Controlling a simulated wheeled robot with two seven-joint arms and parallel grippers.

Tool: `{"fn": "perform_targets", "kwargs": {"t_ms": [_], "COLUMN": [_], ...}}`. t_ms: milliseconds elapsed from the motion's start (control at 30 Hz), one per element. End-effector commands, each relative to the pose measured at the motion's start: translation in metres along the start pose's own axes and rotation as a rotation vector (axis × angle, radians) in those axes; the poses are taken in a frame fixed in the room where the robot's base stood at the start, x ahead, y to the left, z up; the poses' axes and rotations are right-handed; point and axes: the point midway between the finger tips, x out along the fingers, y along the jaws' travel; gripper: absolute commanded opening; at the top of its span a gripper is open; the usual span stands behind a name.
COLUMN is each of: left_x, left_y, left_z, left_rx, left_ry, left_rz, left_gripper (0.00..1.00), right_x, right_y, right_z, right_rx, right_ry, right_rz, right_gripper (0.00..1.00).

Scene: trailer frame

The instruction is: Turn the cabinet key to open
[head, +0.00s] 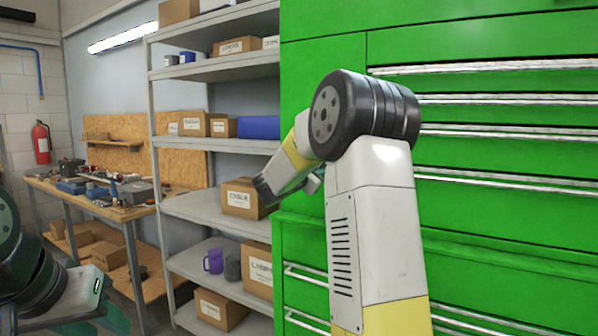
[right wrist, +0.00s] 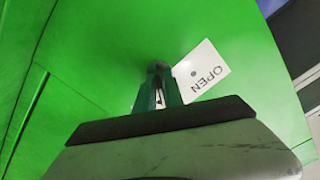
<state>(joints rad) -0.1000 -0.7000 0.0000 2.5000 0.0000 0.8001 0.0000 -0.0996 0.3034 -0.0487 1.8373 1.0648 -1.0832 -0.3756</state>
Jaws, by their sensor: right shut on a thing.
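The green cabinet (head: 318,45) fills the right half of the head view. In the right wrist view its green face (right wrist: 100,60) is close in front of my right gripper (right wrist: 159,70). The two teal fingers are close together and shut on the key at that face. The key is almost wholly hidden between them. In the head view my right arm reaches around to the cabinet's left side, and the fingertips are hard to make out. Part of my left arm shows at lower left, its fingers unclear.
Grey shelves (head: 205,205) with boxes and mugs stand left of the cabinet, close to my right wrist. A workbench (head: 85,205) with tools and a red fire extinguisher (head: 41,143) are farther back. The cabinet's drawers (head: 480,70) appear shut.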

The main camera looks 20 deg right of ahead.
Motion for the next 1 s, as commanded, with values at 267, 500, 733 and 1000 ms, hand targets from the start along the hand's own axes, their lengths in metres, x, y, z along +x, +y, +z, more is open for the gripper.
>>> {"fn": "perform_targets", "kwargs": {"t_ms": [267,500,733,1000], "left_x": [0.0,0.0,0.0,0.0], "left_y": [0.0,0.0,0.0,0.0], "left_z": [0.0,0.0,0.0,0.0], "left_rx": [0.0,0.0,0.0,0.0], "left_ry": [0.0,0.0,0.0,0.0], "left_rz": [0.0,0.0,0.0,0.0], "left_gripper": [0.36,0.36,0.36,0.36], "right_x": [-0.0004,-0.0005,-0.0005,-0.0006], "right_y": [-0.0016,-0.0029,-0.0038,-0.0048], "right_z": [0.0005,0.0012,0.0021,0.003], "right_rx": [-0.26,-0.487,-0.706,-0.96], "right_ry": [0.0,-0.001,-0.001,-0.001], "right_rz": [0.0,0.0,-0.001,-0.001], "right_gripper": [0.0,0.0,0.0,0.0]}}
